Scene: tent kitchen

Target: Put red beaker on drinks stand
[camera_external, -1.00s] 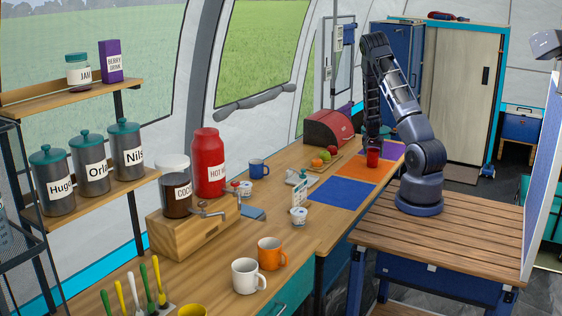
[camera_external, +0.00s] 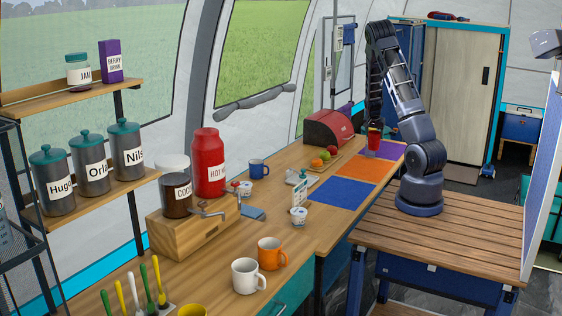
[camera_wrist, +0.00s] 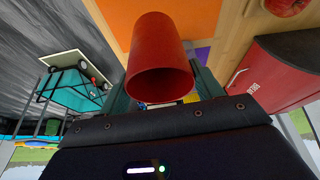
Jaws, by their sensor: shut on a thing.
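The red beaker (camera_external: 374,140) is in my gripper (camera_external: 375,127), held above the far end of the counter, over the mats. In the wrist view the beaker (camera_wrist: 160,50) sits between the two fingers (camera_wrist: 163,92), its open mouth facing the camera. My gripper is shut on it; the beaker partly hides the fingers. The drinks stand appears to be the wooden box (camera_external: 190,240) on the near counter, carrying the cocoa jar (camera_external: 176,201) and the red hot-drink container (camera_external: 209,168), with metal taps in front. My gripper is far behind and to the right of it.
Orange (camera_external: 271,254) and white (camera_external: 246,277) mugs stand in front of the box. A blue mug (camera_external: 259,169), small cups and a little sign (camera_external: 299,191) stand farther back. A fruit board (camera_external: 328,165) and red bread bin (camera_external: 328,127) are left of my gripper. The blue mat (camera_external: 341,193) is bare.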

